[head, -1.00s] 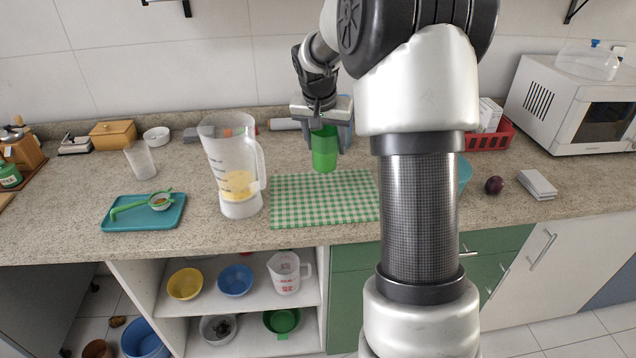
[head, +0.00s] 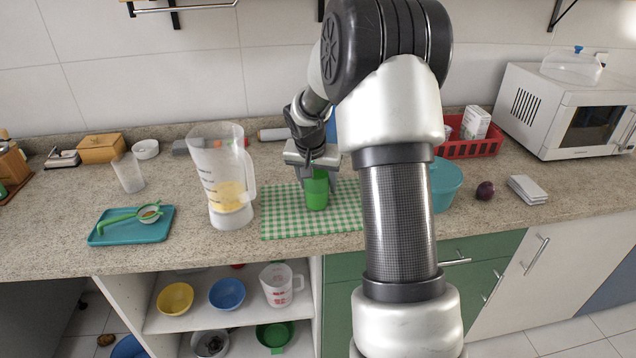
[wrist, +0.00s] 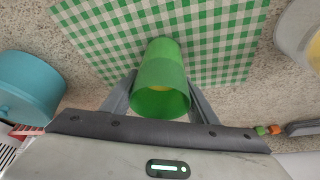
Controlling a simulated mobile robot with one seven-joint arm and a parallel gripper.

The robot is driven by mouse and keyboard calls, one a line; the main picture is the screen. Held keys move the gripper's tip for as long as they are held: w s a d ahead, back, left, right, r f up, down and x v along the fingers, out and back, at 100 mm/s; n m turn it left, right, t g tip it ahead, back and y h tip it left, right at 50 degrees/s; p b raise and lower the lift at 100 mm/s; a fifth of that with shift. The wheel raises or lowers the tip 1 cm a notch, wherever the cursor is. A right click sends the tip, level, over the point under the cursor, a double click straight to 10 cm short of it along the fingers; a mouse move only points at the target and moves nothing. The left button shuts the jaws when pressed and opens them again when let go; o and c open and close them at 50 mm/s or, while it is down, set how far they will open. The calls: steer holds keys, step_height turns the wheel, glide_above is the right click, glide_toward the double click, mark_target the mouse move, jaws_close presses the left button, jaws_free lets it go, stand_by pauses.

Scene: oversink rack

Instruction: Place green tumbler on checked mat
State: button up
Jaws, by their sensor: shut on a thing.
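The green tumbler (head: 316,190) is upright at the checked mat, near the middle of it in the head view. My gripper (head: 318,176) is shut on the tumbler from behind and above. In the wrist view the tumbler (wrist: 160,80) sits between my two fingers (wrist: 160,98), with its open rim toward the camera and the mat behind it. The green and white checked mat (head: 285,222) lies flat on the counter. I cannot tell for certain whether the tumbler's base touches the mat.
A clear jug with yellow contents (head: 222,178) stands close to the mat's left edge. A teal pot (head: 446,186) is to the right, partly behind my arm. A teal tray with a green strainer (head: 105,237) lies at the left. A red basket (head: 480,147) stands at the back right.

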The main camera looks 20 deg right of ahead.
steer(key=shift+f, duration=0.15)
steer(key=o, duration=1)
steer(key=shift+o, duration=0.2)
